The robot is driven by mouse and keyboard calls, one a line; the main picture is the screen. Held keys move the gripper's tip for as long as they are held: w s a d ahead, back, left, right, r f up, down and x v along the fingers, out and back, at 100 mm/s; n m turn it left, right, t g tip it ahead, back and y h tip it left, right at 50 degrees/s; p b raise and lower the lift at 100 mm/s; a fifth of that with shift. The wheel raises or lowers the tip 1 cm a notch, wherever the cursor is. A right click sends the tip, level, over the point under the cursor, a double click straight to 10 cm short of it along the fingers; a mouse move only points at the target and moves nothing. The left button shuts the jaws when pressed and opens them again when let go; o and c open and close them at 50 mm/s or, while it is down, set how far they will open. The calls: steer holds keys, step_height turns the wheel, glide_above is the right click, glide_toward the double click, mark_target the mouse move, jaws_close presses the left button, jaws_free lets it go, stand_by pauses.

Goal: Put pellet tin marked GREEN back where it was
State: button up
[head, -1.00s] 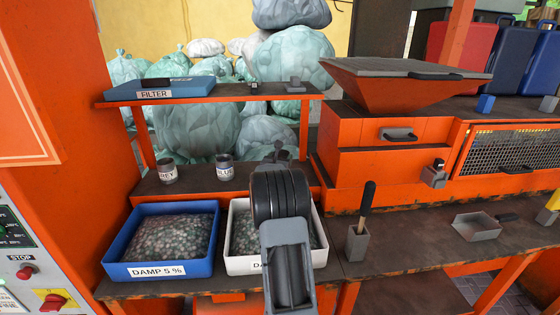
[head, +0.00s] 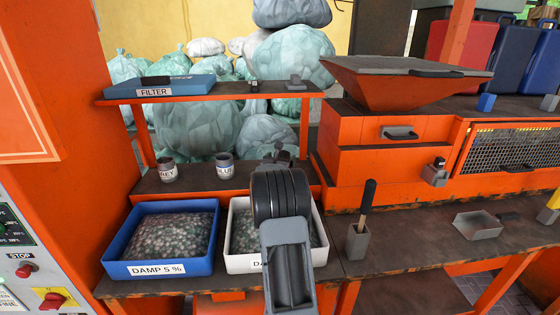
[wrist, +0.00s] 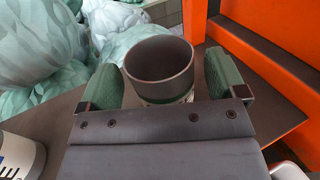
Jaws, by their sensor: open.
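A dark grey, open-topped tin (wrist: 160,72) stands between the two green-padded fingers of my gripper (wrist: 162,82) in the wrist view. The fingers are apart, one on each side of it, with a small gap visible on at least the right side. Its label is hidden below the rim by the gripper body, so I cannot read its mark. In the head view my arm covers this tin, and my gripper (head: 278,153) is over the right part of the middle shelf. A tin marked GREY (head: 168,171) and a tin marked BLUE (head: 225,170) stand to its left.
The middle shelf (head: 195,183) carries the tins, under an upper shelf with a blue FILTER tray (head: 160,91). Below are a blue DAMP tray (head: 120,245) and a white tray (head: 238,263) of pellets. An orange hopper machine (head: 365,135) stands close on the right.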

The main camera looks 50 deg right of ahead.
steer(key=shift+r, duration=0.1)
steer(key=shift+r+p, duration=0.2)
steer(key=shift+p, duration=0.25)
steer(key=b+v, duration=0.3)
steer(key=v, duration=0.9)
steer(key=shift+f, duration=0.2)
